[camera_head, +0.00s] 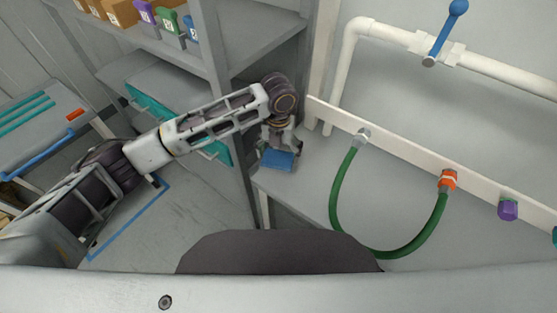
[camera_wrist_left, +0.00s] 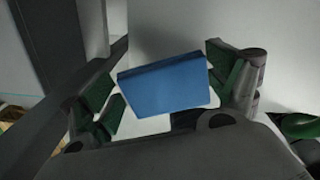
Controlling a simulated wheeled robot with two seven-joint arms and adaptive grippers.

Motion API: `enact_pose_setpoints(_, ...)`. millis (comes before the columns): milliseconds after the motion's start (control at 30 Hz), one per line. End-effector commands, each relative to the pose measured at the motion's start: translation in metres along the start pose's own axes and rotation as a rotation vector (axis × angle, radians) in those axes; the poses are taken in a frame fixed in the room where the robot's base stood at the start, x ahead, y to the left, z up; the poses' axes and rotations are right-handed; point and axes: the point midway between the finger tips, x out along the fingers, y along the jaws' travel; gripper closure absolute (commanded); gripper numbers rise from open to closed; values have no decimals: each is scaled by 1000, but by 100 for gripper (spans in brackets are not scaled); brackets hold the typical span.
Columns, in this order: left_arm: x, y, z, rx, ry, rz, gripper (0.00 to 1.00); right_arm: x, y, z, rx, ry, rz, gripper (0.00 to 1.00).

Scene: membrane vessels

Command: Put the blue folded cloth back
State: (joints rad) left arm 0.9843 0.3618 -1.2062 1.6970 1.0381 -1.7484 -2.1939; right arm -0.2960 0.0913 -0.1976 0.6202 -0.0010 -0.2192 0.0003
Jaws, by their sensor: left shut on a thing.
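The blue folded cloth (camera_head: 277,159) is a small flat blue block at the left end of the grey bench, beside the shelf post. My left gripper (camera_head: 279,148) reaches in from the left and is shut on the cloth from above. In the left wrist view the cloth (camera_wrist_left: 165,86) lies between the two green-padded fingers (camera_wrist_left: 172,95), slightly tilted. I cannot tell whether the cloth touches the bench top. My right gripper is not in view.
A grey shelf unit (camera_head: 222,75) stands left of the gripper, with coloured labelled items on top. A green hose (camera_head: 336,190) loops over the bench (camera_head: 300,185) on the right. White pipes with a blue valve handle (camera_head: 444,30) run along the wall. A trolley (camera_head: 40,118) stands far left.

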Motion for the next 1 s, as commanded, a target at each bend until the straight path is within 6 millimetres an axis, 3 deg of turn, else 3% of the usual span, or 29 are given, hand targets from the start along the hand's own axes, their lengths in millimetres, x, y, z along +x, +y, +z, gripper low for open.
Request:
enact_pose_setpoints(400, 44, 0, -1, 0, 3, 0, 34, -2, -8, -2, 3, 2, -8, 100)
enact_pose_setpoints(933, 50, 0, 0, 0, 1, 1, 34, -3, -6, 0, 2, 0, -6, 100)
enact_pose_setpoints(967, 50, 0, 0, 0, 1, 1, 9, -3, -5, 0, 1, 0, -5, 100)
enact_pose_setpoints(1000, 50, 0, 0, 0, 1, 1, 4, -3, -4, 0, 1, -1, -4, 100)
